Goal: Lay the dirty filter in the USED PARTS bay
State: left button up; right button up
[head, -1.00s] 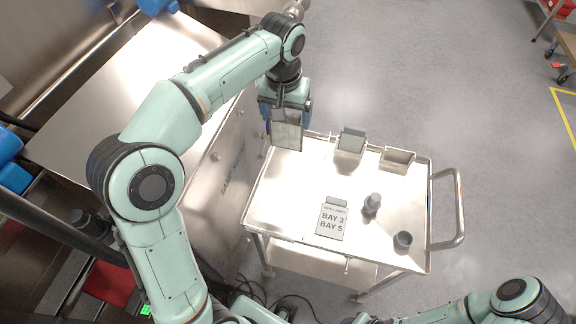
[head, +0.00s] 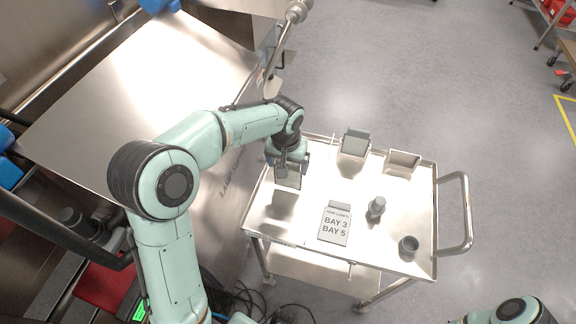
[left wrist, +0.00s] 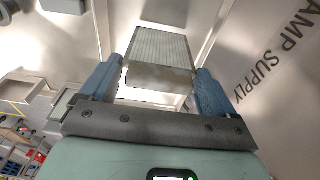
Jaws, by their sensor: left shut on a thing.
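My left gripper (head: 288,162) is shut on the dirty filter (head: 287,179), a flat grey panel with a light frame. The filter hangs upright below the fingers over the left end of the steel cart; I cannot tell whether it touches the top. In the left wrist view the filter (left wrist: 160,48) sits between my two blue fingers and shows a fine pleated face. No label reading USED PARTS is legible in either view. My right gripper is outside both views; only part of the right arm shows at the lower right.
The cart's left front is bare.

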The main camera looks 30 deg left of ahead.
pick_arm(q)
jog(key=shift+f, duration=0.7)
jog(key=shift+f, duration=0.2)
jog(key=o, duration=1.2)
jog(key=shift+o, duration=0.2)
jog(key=shift+r, duration=0.15)
jog(key=shift+r, duration=0.35)
notch_tip(320, 180, up, 11)
jog(key=s+p, duration=0.1)
jog(key=shift+s+d+r, duration=0.2)
